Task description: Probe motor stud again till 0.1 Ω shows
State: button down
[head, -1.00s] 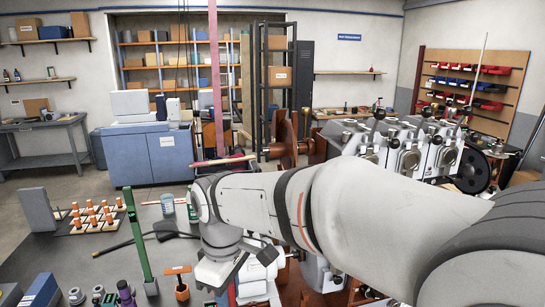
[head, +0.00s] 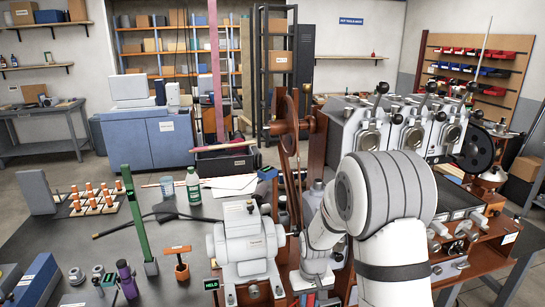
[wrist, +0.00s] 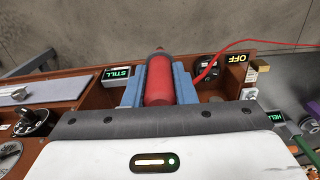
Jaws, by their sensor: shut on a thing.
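In the wrist view, my gripper (wrist: 158,88) has its blue fingers shut on a red cylindrical probe (wrist: 157,80), whose dark tip points away from me. A red lead (wrist: 230,50) loops near the probe and runs off to the right. In the head view, the pale grey motor (head: 240,243) stands on the bench, left of my gripper (head: 318,283), whose fingertips are hidden there. I cannot make out the motor stud, or whether the probe tip touches anything. No 0.1 Ω reading is legible.
Below the probe, a brown housing carries a "STILL" display (wrist: 118,73) and a dark knob (wrist: 209,66) by an "OFF" sign (wrist: 237,58). A "HELD" display (head: 212,284) sits by the motor. A green post (head: 137,220) and purple bottle (head: 127,280) stand left. The roaster (head: 400,130) stands right.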

jog(key=d+f+m, duration=0.2)
jog(key=d+f, duration=0.3)
jog(key=shift+f, duration=0.35)
jog(key=shift+s, duration=0.1)
dwell(0.6)
jog(key=shift+a, duration=0.2)
